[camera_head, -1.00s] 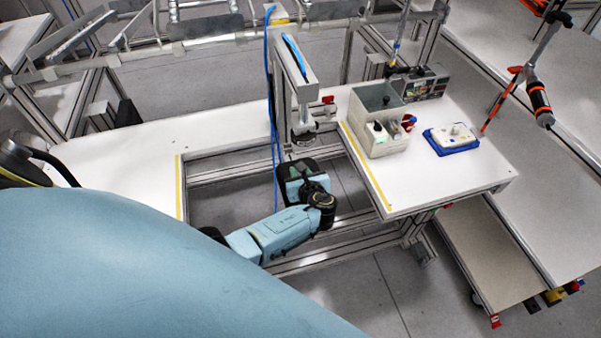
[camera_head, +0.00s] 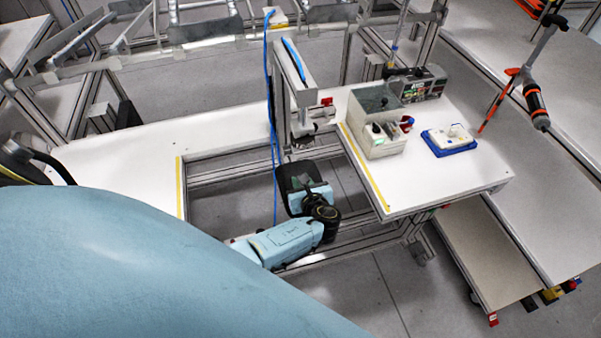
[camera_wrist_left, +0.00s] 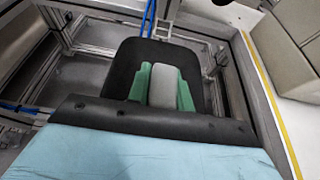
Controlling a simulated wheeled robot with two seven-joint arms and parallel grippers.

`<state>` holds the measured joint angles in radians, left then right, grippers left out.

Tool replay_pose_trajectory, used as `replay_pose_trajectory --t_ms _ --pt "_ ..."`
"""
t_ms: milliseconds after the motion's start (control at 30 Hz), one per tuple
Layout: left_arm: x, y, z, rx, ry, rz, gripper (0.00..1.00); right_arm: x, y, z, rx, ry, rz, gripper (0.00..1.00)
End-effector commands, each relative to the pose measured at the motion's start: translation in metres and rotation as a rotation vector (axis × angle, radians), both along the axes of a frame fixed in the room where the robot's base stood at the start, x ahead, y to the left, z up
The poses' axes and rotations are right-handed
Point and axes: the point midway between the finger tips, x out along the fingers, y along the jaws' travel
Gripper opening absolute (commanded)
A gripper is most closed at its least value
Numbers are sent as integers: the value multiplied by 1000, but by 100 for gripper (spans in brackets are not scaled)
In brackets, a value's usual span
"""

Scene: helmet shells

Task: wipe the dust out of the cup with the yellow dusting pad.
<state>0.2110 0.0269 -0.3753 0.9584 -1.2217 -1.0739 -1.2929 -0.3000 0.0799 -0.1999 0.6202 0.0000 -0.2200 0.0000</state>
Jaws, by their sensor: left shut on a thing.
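My left gripper (camera_wrist_left: 162,90) shows in the left wrist view as two green fingers on a black housing, shut on a pale grey piece (camera_wrist_left: 163,80). No yellow shows on that piece, and I cannot tell whether it is the dusting pad. In the head view my left arm's black and light-blue wrist is over the gap in the table, just below a grey post (camera_head: 296,70) with a blue hose. The fingers are hidden there. I cannot make out a cup for certain. My right gripper is not in view.
A grey open bin (camera_head: 372,125) with small parts stands on the white table's right wing (camera_head: 430,185). Beside it are a blue tray (camera_head: 449,150) with a white part and a dark device (camera_head: 424,86). An orange-black screwdriver (camera_head: 537,105) hangs at right. The left table part (camera_head: 120,155) is clear.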

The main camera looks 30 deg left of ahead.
Motion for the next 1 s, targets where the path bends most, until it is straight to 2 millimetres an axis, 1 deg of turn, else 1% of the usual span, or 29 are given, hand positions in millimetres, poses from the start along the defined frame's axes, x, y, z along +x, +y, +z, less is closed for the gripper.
replay_pose_trajectory --t_ms 100,500,1000 --pt "-2 -2 0 -2 0 -1 0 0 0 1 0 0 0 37" --pt "0 -1 0 0 -2 -1 0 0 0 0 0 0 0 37" --pt "14 15 -1 0 -2 -1 0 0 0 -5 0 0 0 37"
